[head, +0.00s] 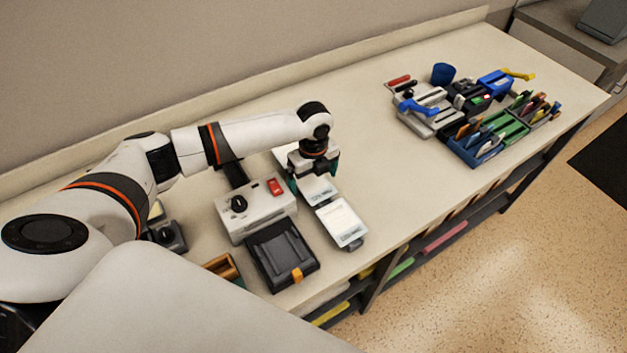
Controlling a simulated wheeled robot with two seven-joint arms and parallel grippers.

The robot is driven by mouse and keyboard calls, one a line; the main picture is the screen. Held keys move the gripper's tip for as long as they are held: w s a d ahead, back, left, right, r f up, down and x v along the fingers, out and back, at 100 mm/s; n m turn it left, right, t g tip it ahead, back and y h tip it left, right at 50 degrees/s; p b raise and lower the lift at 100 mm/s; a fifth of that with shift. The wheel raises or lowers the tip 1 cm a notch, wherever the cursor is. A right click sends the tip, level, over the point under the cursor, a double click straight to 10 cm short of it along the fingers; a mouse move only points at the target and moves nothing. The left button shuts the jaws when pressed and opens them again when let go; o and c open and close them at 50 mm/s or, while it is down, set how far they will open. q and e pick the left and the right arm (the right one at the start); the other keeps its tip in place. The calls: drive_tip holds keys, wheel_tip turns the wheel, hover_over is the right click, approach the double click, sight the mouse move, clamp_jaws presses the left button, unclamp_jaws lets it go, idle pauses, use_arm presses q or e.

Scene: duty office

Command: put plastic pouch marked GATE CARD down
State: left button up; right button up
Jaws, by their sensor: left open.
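My left gripper (313,178) points down over the bench, its dark green fingertips apart. It is open. A flat pale piece (317,190) with a small label lies directly below and between the fingers, partly hidden by the gripper. A second flat white piece (342,222) with a label lies just in front of it, toward the bench's front edge. Either could be the GATE CARD pouch; the print is too small to read. I cannot tell whether the fingertips touch the nearer piece. My right gripper is not in view.
A grey box with a black knob and red switch (255,208) stands left of the gripper, with a black case (282,254) before it. Blue and green trays (480,142) and tools fill the bench's far right. The middle of the bench (385,170) is clear.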

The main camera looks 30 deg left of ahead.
sight(314, 184)
use_arm(q)
drive_tip(key=c, duration=1.1)
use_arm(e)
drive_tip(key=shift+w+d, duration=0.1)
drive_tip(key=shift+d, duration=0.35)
use_arm(q)
wheel_tip(314, 184, up, 9)
drive_tip(key=b, duration=0.3)
drive_tip(key=s+d+n+b, duration=0.1)
drive_tip(key=s+n, duration=0.3)
drive_tip(key=n, duration=0.4)
drive_tip(key=s+d+n+b, duration=0.1)
drive_tip(key=s+d+n, duration=0.2)
drive_tip(key=s+n, duration=0.2)
drive_tip(key=s+d+n+b, duration=0.2)
drive_tip(key=s+n, duration=0.3)
drive_tip(key=n, duration=0.6)
drive_tip(key=shift+s+d+f, duration=0.1)
drive_tip(key=shift+d+f, duration=0.05)
drive_tip(key=shift+f, duration=0.15)
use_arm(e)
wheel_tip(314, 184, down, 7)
